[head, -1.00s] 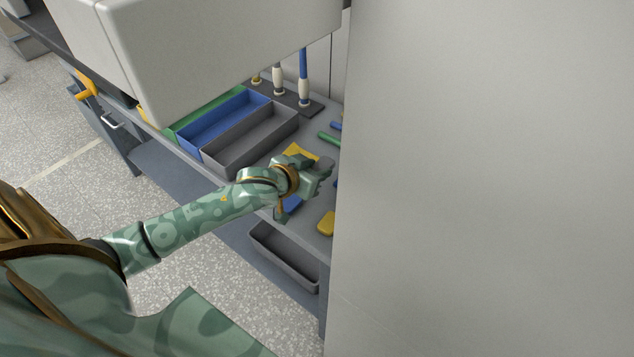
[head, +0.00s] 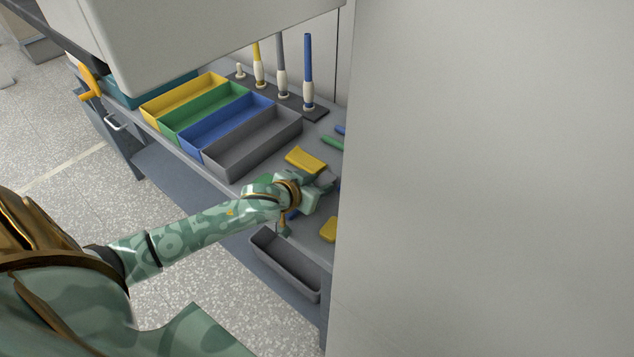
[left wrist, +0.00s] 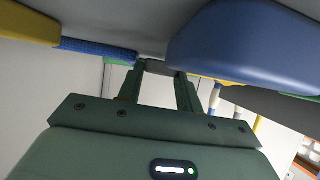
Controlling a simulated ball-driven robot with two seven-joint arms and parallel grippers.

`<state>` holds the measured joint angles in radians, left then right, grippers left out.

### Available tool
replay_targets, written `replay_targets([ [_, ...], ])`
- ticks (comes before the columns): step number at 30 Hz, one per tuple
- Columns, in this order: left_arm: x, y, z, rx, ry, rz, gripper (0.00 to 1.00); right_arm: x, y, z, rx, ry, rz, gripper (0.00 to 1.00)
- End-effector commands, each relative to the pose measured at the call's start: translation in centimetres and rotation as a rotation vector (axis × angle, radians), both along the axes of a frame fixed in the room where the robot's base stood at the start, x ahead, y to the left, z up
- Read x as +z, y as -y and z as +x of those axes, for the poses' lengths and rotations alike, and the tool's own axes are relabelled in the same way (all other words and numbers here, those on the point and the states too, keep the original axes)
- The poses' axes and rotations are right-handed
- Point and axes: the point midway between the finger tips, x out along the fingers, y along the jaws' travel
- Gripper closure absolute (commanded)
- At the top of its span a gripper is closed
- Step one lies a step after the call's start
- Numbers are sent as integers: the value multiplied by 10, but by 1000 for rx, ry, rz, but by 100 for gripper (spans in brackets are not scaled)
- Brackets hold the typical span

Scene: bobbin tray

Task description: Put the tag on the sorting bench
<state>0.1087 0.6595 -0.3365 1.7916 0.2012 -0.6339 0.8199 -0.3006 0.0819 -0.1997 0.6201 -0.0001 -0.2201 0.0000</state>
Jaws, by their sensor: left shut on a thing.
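My left gripper (head: 328,184) is low over the grey bench (head: 270,168), near its front edge. In the left wrist view (left wrist: 160,72) its fingers are shut on a small grey piece (left wrist: 160,67). I cannot tell from its visible sliver whether this is the tag. A yellow block (head: 306,160) lies on the bench just beyond the gripper, and another yellow piece (head: 328,230) lies on the near side. A large blue block (left wrist: 245,48) shows close beside the fingers in the wrist view. My right gripper is not in view.
Yellow (head: 180,102), green (head: 202,112), blue (head: 225,126) and grey (head: 250,145) trays stand in a row on the bench. Upright posts (head: 308,75) stand behind. A pale panel (head: 490,180) hides the right side. A white box (head: 210,40) overhangs the bench. A grey bin (head: 285,265) sits below.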

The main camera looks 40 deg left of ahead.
Motion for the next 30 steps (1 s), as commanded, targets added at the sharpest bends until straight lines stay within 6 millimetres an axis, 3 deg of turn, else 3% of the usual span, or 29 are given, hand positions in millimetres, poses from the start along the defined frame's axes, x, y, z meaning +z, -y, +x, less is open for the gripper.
replay_targets([
  [4,-6,1,-2,0,-8,1,86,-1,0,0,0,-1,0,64],
  [5,-7,1,-2,0,-9,2,62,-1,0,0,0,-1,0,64],
  [7,-8,1,-2,-1,-10,0,43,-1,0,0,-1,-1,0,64],
  [16,-10,1,-4,-2,-17,0,43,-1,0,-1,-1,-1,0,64],
  [20,4,1,-3,-3,-14,2,43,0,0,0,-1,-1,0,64],
  [30,49,-5,-75,0,-9,-2,43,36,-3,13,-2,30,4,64],
])
